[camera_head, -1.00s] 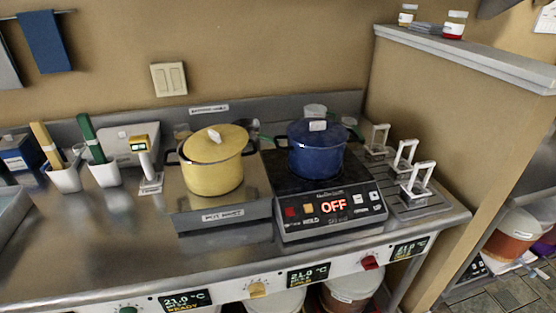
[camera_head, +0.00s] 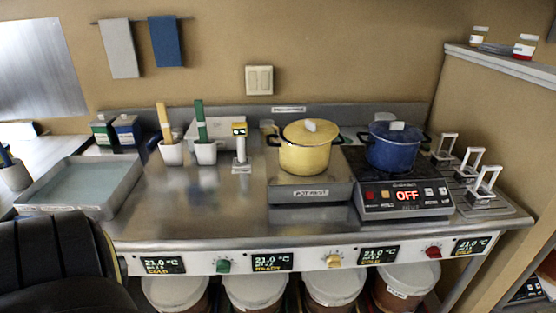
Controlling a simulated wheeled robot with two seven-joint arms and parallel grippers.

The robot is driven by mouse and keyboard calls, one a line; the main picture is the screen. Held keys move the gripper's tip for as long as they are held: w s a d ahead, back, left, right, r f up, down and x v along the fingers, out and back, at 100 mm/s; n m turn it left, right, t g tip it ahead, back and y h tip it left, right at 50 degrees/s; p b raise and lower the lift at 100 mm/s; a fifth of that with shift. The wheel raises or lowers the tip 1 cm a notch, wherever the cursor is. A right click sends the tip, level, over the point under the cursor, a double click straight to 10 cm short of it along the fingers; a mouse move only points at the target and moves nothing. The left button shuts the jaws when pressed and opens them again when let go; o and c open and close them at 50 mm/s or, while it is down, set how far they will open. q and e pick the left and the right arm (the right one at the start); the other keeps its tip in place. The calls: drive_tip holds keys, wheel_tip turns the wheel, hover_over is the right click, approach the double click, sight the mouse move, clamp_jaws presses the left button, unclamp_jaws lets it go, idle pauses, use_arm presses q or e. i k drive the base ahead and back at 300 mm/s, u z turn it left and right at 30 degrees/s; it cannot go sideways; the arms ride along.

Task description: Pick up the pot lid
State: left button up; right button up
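A blue pot (camera_head: 391,155) stands on the black hotplate (camera_head: 402,193), whose display reads OFF. Neither gripper shows.
A shallow grey tray (camera_head: 121,204) of liquid lies at the counter's left. White holders (camera_head: 172,153) with green and yellow handles and a small display stand (camera_head: 241,158) are behind. Metal frames (camera_head: 484,186) stand right of the hotplate. The counter's left middle (camera_head: 190,210) is clear.

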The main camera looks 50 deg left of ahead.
sight(312, 131)
drive_tip(key=k, duration=0.4)
drive_tip(key=u, duration=1.15)
drive_tip(key=i, duration=0.5)
drive_tip(key=k, duration=0.45)
